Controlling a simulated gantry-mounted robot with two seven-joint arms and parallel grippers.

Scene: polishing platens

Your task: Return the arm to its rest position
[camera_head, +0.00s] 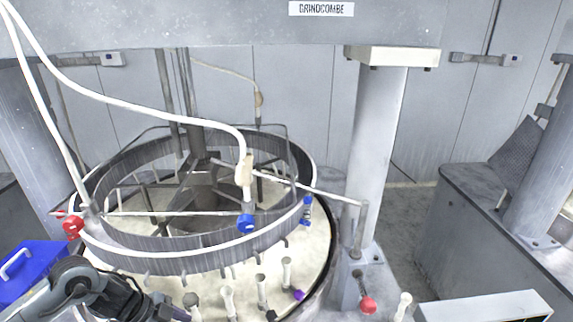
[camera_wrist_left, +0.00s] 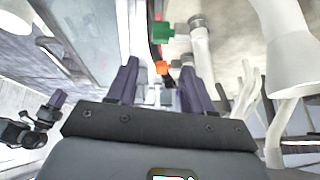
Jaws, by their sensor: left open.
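My left arm comes in at the bottom left of the head view, and its gripper (camera_head: 168,308) is low beside the machine's front rim, partly cut off by the frame's edge. In the left wrist view the two dark purple fingers of my left gripper (camera_wrist_left: 160,78) stand apart, with nothing clearly held between them. Behind the fingers are a green fitting (camera_wrist_left: 176,33) and a small orange fitting (camera_wrist_left: 161,67). My right arm does not show in the head view.
The round polishing machine with its ring (camera_head: 180,262) fills the left, with several pale pegs along its front. A blue box (camera_head: 32,272) lies close to my left arm. A grey column (camera_head: 378,150) and a red knob (camera_head: 368,305) stand right. White hoses hang across.

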